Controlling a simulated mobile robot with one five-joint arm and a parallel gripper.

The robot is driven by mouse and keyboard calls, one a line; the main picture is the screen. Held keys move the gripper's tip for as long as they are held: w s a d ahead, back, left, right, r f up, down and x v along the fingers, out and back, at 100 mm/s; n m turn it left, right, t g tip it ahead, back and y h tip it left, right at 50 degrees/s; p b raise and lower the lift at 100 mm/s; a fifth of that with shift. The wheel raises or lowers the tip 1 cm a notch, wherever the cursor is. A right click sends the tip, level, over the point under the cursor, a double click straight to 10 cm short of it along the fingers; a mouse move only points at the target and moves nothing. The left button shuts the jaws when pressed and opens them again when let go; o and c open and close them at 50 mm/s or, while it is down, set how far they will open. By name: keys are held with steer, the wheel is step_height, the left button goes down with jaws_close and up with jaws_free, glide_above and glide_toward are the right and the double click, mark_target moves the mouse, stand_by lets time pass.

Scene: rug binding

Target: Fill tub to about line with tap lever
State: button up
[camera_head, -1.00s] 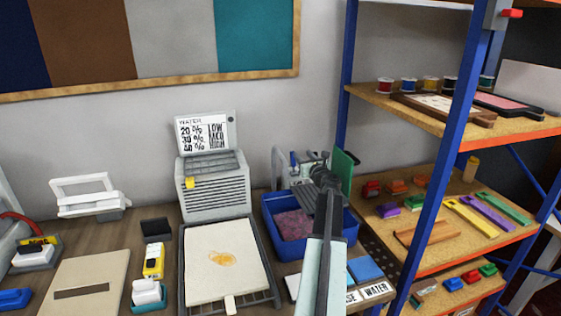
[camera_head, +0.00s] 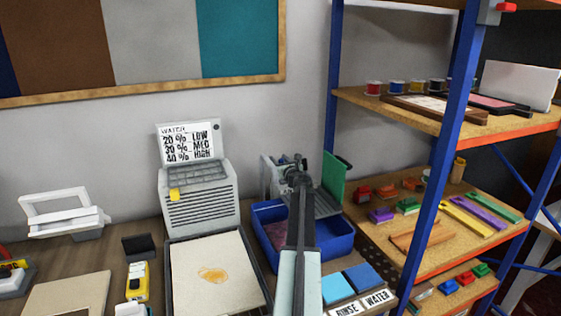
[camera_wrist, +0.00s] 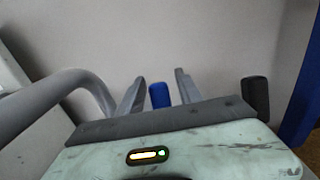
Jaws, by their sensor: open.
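The blue tub (camera_head: 338,240) stands on the bench, with a pinkish mottled piece inside at its left. Its fill line and water level cannot be made out. The grey tap (camera_head: 269,178) stands behind the tub, partly hidden by my arm. In the wrist view a thick grey curved pipe (camera_wrist: 50,92) shows at the left. My gripper (camera_wrist: 158,82) is open, and it also shows in the head view (camera_head: 298,165) at the tap. A blue lever tip (camera_wrist: 159,96) appears between its two fingers; contact cannot be told. A dark knob (camera_wrist: 256,95) is right of the fingers.
A green panel (camera_head: 335,173) stands right of the tap. A blue-posted shelf rack (camera_head: 450,120) closes off the right side. A grey tray (camera_head: 262,285) with a stained cream piece and a grey unit with a water card (camera_head: 188,143) are at the left.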

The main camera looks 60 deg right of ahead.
jaws_close()
stand_by(1.4)
